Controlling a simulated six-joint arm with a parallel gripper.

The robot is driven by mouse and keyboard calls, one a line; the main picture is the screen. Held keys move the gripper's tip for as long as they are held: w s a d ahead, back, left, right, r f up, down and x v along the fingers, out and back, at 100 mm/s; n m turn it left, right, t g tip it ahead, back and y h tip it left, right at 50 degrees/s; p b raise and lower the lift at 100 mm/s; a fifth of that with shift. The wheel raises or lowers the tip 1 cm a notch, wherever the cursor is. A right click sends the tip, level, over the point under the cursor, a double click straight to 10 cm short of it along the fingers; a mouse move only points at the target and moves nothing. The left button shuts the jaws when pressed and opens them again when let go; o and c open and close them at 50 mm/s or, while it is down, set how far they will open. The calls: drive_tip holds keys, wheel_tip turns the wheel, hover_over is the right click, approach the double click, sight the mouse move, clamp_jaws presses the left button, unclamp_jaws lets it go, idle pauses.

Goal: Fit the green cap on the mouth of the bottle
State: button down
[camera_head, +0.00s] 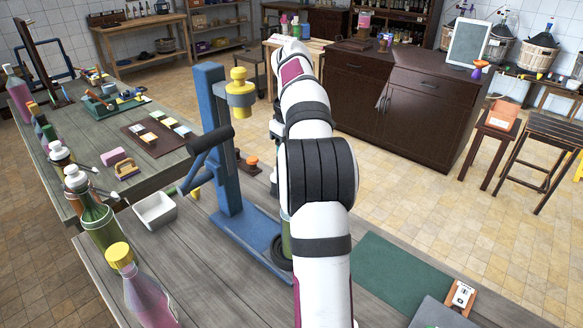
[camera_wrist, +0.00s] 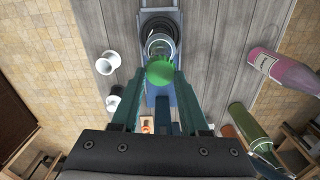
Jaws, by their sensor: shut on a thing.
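The green cap (camera_wrist: 160,72) is between the fingertips of my gripper (camera_wrist: 160,85), which is shut on it. Behind it in the wrist view is a clear-looking bottle (camera_wrist: 159,43), standing at a black ring on the base of the blue stand. The cap overlaps the near side of the bottle in this view; I cannot tell whether they touch. In the head view a narrow greenish strip of the bottle (camera_head: 286,236) shows beside my arm. My arm hides the gripper and the cap there.
The blue stand (camera_head: 228,160) with a yellow head and black-gripped lever rises left of my arm. A pink bottle (camera_head: 146,292), a green bottle (camera_head: 97,222) and a white dish (camera_head: 155,211) stand to the left. A green mat (camera_head: 395,278) lies to the right.

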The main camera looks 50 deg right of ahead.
drive_tip(key=shift+f, duration=1.15)
drive_tip(key=shift+c, duration=1.7)
unclamp_jaws()
wheel_tip(320, 180, up, 7)
drive_tip(key=shift+r, duration=0.25)
